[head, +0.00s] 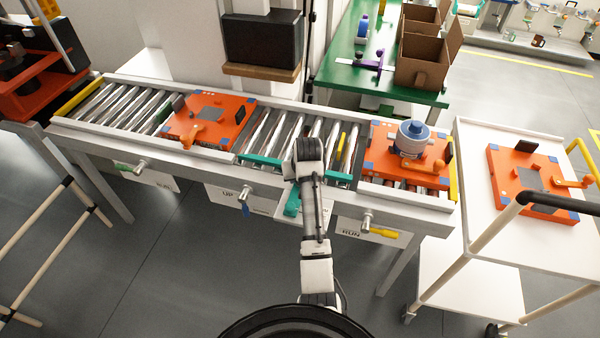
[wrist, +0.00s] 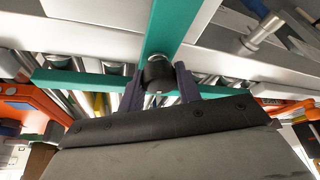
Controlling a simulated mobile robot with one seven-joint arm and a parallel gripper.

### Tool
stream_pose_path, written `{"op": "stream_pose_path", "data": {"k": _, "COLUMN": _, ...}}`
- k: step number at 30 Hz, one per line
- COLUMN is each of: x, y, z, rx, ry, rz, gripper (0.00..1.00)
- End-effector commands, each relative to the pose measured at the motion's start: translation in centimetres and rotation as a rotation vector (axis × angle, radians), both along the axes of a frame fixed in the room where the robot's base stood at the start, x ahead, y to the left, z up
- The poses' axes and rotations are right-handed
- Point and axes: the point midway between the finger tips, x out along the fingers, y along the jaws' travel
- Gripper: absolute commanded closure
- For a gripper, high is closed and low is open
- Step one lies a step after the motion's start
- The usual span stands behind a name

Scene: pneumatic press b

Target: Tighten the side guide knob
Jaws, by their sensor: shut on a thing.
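The side guide knob (wrist: 159,74) is a small black knob in the wrist view, on the teal side guide (wrist: 167,32). My gripper (wrist: 158,82) has one dark finger on each side of the knob and is shut on it. In the head view the teal guide (head: 260,162) runs along the near side of the roller conveyor. My arm's end covers the middle of the guide there, so the knob and fingertips are hidden in that view. I cannot tell how tight the knob is.
Orange pallets lie on the conveyor at left (head: 212,108) and right (head: 377,142), the right one carrying a blue-grey round part (head: 413,138). A white cart (head: 470,150) with another orange pallet stands at right.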

Motion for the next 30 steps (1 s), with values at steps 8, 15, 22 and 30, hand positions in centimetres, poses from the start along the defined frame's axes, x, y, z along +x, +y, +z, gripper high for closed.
{"op": "stream_pose_path", "data": {"k": 8, "x": 0.14, "y": 0.06, "z": 0.37, "rx": 0.0, "ry": -0.006, "rz": -0.099, "gripper": 0.89}}
{"op": "stream_pose_path", "data": {"k": 15, "x": 0.18, "y": 0.03, "z": 0.34, "rx": 0.001, "ry": -0.007, "rz": -0.125, "gripper": 0.89}}
{"op": "stream_pose_path", "data": {"k": 22, "x": 0.21, "y": 0.02, "z": 0.36, "rx": 0.0, "ry": -0.009, "rz": -0.125, "gripper": 0.89}}
{"op": "stream_pose_path", "data": {"k": 30, "x": 0.17, "y": 0.02, "z": 0.27, "rx": 0.0, "ry": -0.007, "rz": -0.124, "gripper": 0.44}}
